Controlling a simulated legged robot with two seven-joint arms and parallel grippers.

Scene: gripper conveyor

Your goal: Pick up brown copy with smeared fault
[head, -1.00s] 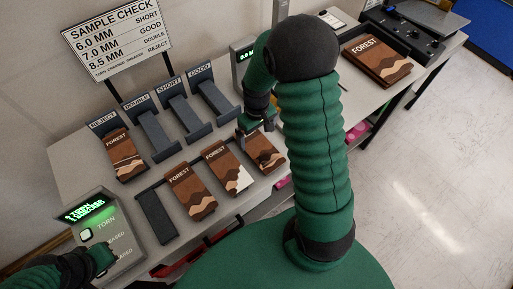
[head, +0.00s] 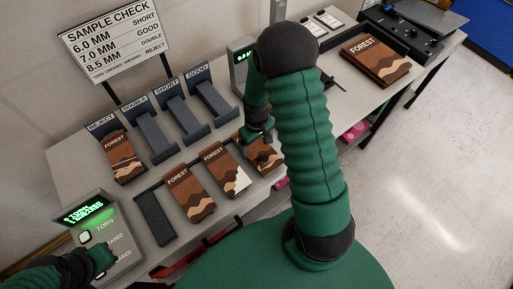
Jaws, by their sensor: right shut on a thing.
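Three brown FOREST copies lie in a row on the front of the table: a left one (head: 189,194), a middle one (head: 223,168) with a white patch at its lower corner, and a right one (head: 266,157). My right gripper (head: 258,136) is shut on the upper edge of the right copy, whose top is partly hidden by the gripper and arm. I cannot make out a smear on it. My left gripper (head: 103,262) is at the button panel (head: 104,238) at lower left; its fingers are too unclear to judge.
Another FOREST copy (head: 122,157) lies on the REJECT stand. The DOUBLE (head: 148,130), SHORT (head: 179,114) and GOOD (head: 212,100) stands are empty. An empty dark holder (head: 155,219) is left of the row. A FOREST stack (head: 376,60) lies at the far right. A sign (head: 115,40) stands behind.

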